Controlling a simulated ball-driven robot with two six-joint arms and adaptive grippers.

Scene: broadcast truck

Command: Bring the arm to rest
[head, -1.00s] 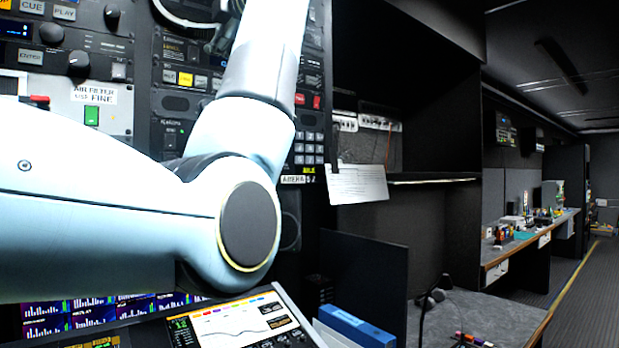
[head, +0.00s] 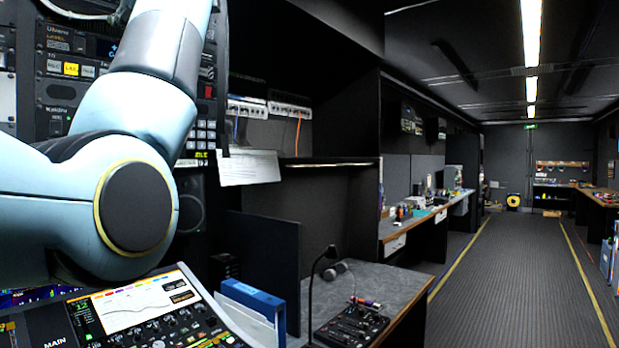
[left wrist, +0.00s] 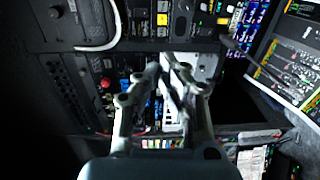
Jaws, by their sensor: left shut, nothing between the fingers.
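My left arm (head: 140,110) comes in from the left in the head view, bent at a round dark-capped joint, its upper link rising past the top edge. Its gripper is out of the head view. In the left wrist view my left gripper (left wrist: 168,75) is shut and empty, its grey fingertips together in front of rack equipment. I cannot tell how far the fingertips are from the panels. My right gripper is in neither view.
The equipment rack (head: 60,75) stands behind my arm. A control panel with a screen (head: 135,308) lies below the elbow. Blue binders (head: 252,300), a desk (head: 385,290) and a black mixer (head: 350,325) are right of it. The aisle floor (head: 510,260) is clear.

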